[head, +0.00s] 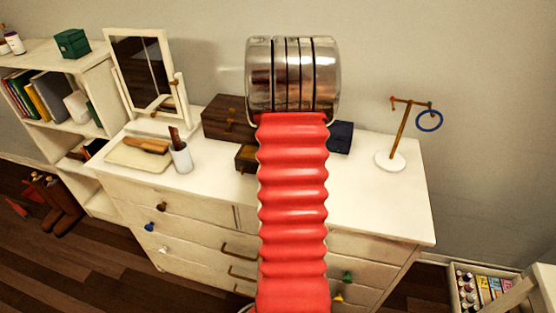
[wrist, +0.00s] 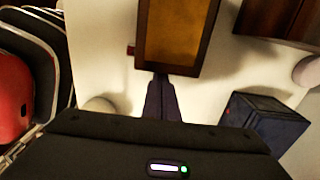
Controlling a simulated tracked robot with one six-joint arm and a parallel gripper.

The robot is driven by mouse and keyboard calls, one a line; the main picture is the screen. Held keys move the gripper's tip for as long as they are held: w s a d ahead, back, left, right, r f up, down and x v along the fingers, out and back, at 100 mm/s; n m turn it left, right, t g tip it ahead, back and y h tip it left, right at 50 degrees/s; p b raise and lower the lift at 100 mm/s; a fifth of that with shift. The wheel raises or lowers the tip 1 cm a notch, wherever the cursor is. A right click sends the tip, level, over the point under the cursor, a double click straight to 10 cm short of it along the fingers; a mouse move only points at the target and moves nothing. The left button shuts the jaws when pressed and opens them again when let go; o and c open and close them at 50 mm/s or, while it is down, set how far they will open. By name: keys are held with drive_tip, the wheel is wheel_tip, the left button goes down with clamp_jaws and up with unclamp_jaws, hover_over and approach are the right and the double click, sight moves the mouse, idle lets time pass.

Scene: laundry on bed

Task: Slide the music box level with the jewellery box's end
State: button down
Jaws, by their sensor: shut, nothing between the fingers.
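The music box (head: 246,158), a small brown wooden box, stands on the white dresser top in front of the larger dark wooden jewellery box (head: 228,116). My red arm hides the music box's right part in the head view. In the wrist view the music box (wrist: 180,36) has a dark wooden rim, an amber-brown top and a small red knob on its left side. The jewellery box (wrist: 284,20) is at the upper right, apart from it. My gripper (wrist: 160,76) is shut and empty, its tips at the music box's near end; I cannot tell whether they touch.
A navy box (head: 340,137) stands right of my arm and at right in the wrist view (wrist: 262,122). A mirror (head: 145,75), white cup (head: 180,158) and tray (head: 128,157) are left. A ring stand (head: 390,162) is right. The dresser's front right (head: 390,205) is clear.

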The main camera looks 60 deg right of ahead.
drive_tip(key=s, duration=0.1)
drive_tip(key=s+d+r, duration=0.1)
drive_tip(key=s, duration=0.1)
drive_tip(key=shift+d, duration=0.1)
wheel_tip(320, 180, up, 9)
idle(0.8)
drive_tip(key=w+a+r+n+t, duration=0.1)
drive_tip(key=w+a+r+n, duration=0.15)
drive_tip(key=a+n, duration=0.4)
drive_tip(key=w+a+r+n+h, duration=0.1)
drive_tip(key=w+a+r+n, duration=0.15)
drive_tip(key=a, duration=0.75)
drive_tip(key=w+a+r+n+t, duration=0.1)
drive_tip(key=a+r+n, duration=0.3)
drive_tip(key=a+n, duration=0.3)
drive_tip(key=s+a+n+t, duration=0.1)
drive_tip(key=s+a+n, duration=0.3)
drive_tip(key=a+n, duration=0.4)
drive_tip(key=s+a+f+n+t+y, duration=0.1)
drive_tip(key=s+a+n, duration=0.3)
drive_tip(key=a+n, duration=0.4)
drive_tip(key=a+t, duration=0.1)
drive_tip(key=a, duration=0.6)
drive_tip(key=shift+s+f+t, duration=0.15)
drive_tip(key=shift+f+t, duration=0.05)
drive_tip(key=shift+t, duration=0.1)
